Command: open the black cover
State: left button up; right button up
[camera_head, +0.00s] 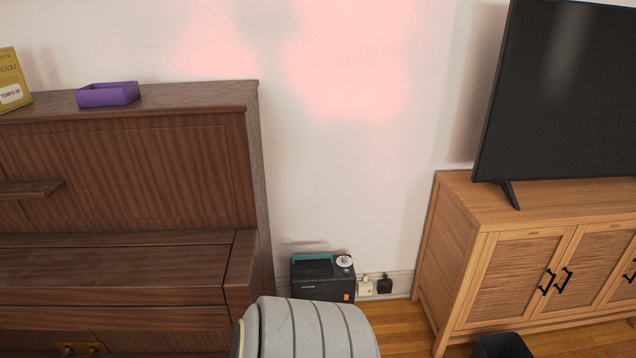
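I cannot tell for sure which thing is the black cover. A small black box-like device (322,287) with a teal handle and a pale round dial on top stands low against the wall, between the piano and the cabinet. To its right a small black fitting (384,285) sits low on the wall beside a white socket (365,287). The fitting looks closed, but it is too small to tell. Neither of my grippers is in view.
A grey ribbed, rounded thing (312,330) stands in front of the device and hides its lower part. A dark brown piano (120,265) is at left, with a purple tray (108,95) on top. A wooden cabinet (460,240) bears a television (565,90). A black bin-like thing (503,346) is at the bottom.

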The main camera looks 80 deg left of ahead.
aim_at(384, 289)
jog(key=u, duration=2.1)
jog(key=i+l+u, duration=0.3)
jog(key=l, duration=0.3)
jog(key=i+l+u, duration=0.15)
jog(key=l, duration=0.2)
jog(key=i, duration=0.05)
